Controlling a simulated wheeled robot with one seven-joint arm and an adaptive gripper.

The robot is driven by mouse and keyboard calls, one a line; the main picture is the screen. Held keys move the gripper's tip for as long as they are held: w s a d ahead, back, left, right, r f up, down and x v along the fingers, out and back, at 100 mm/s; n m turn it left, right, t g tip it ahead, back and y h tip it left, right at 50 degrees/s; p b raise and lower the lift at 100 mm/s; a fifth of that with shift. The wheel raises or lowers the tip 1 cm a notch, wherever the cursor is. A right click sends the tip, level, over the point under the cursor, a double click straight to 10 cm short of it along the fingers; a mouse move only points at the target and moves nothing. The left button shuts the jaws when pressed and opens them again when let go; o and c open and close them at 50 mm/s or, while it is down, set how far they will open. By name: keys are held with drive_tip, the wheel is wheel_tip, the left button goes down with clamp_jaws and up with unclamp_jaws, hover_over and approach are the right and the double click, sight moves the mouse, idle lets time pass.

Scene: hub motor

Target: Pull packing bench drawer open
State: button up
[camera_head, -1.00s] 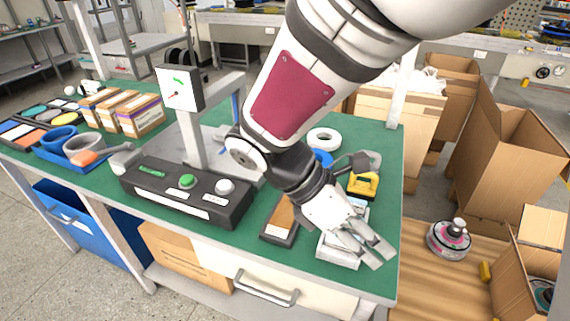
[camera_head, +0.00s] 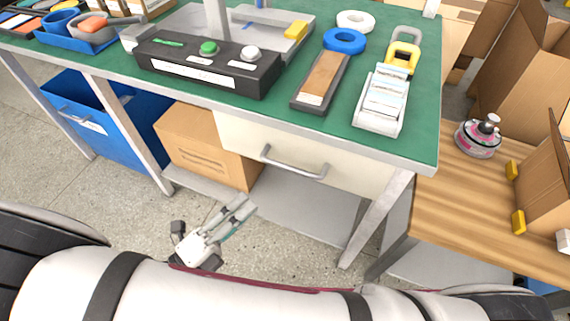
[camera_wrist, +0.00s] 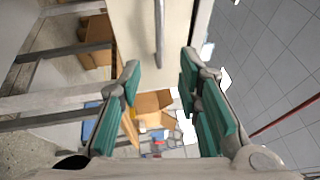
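The packing bench (camera_head: 230,110) has a green top. Its cream drawer (camera_head: 345,175) sits beneath the front edge and looks closed. A grey bar handle (camera_head: 293,168) runs across the drawer front. In the wrist view the handle (camera_wrist: 159,35) stands vertical in the picture, ahead of and between my fingers, against the cream drawer front (camera_wrist: 135,25). My gripper (camera_head: 243,208) is in front of the bench, lower and left of the handle, apart from it. In the wrist view my gripper (camera_wrist: 160,82) has its green-padded fingers spread, with nothing between them.
A cardboard box (camera_head: 205,148) and a blue bin (camera_head: 100,120) sit under the bench, left of the drawer. A bench leg (camera_head: 375,218) stands right of the drawer. A wooden surface (camera_head: 470,205) with boxes lies further right. Floor in front is clear.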

sight(290, 166)
drive_tip(key=b+x, duration=0.2)
drive_tip(key=x, duration=1.1)
drive_tip(key=shift+w+d+r, duration=0.1)
drive_tip(key=shift+w, duration=0.15)
drive_tip(key=shift+c, duration=0.5)
clamp_jaws()
